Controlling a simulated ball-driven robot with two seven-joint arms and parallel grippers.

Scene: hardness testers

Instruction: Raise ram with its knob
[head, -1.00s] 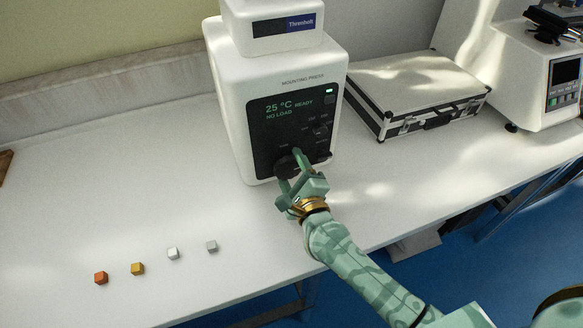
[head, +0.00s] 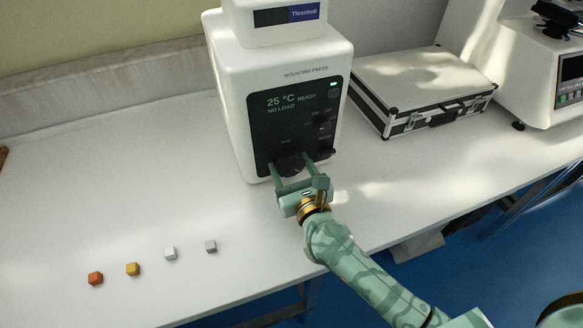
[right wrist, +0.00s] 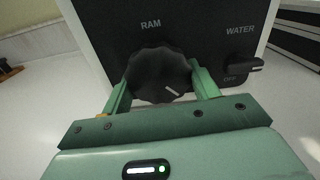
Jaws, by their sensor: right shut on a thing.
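The white mounting press (head: 230,95) stands on the table with its dark front panel facing me; the panel reads 25 °C, READY and NO LOAD. The black scalloped ram knob (head: 291,164) is low on that panel, under the word RAM in the right wrist view (right wrist: 158,75). Its white pointer mark slants toward the lower right there. My right gripper (head: 295,171) is shut on the knob, with one finger on each side; the same fingers show in the right wrist view (right wrist: 160,88). My left gripper is not in view.
A smaller WATER knob (right wrist: 244,65) sits right of the ram knob, close to the right finger. Several small cubes lie front left, among them an orange one (head: 95,278). A silver-edged case (head: 420,88) lies right of the press.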

